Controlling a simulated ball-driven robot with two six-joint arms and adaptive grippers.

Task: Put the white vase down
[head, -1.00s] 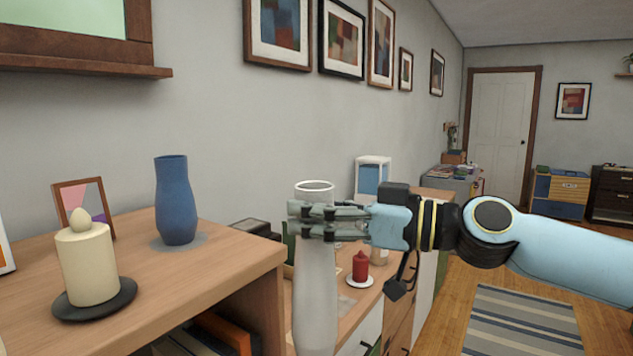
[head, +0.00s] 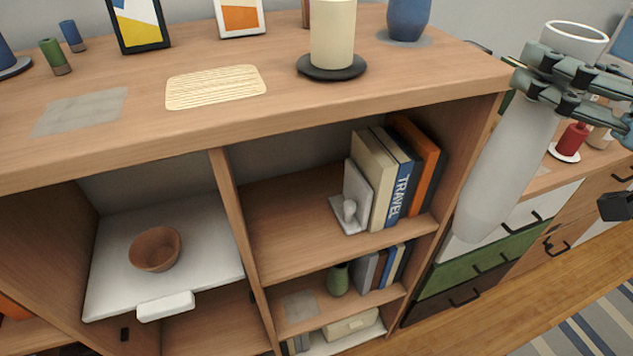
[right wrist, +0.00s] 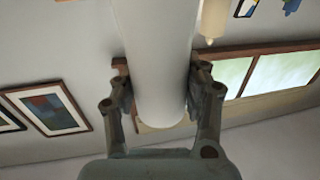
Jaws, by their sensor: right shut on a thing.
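The white vase (head: 505,160) is tall and narrow with an open rim. It is tilted in the head view, its top leaning to the right, and hangs in front of the shelf unit's right end. My right gripper (head: 562,82) is shut on it just below the rim. In the right wrist view the vase (right wrist: 155,60) runs between the two fingers of the gripper (right wrist: 160,95). My left gripper is not in view.
The wooden shelf top (head: 180,60) carries a candle on a dark dish (head: 333,70), a blue vase (head: 407,18), picture frames and a woven mat (head: 215,87). A grey patch (head: 80,111) on it is bare. Books (head: 385,175) and a bowl (head: 155,249) occupy compartments below.

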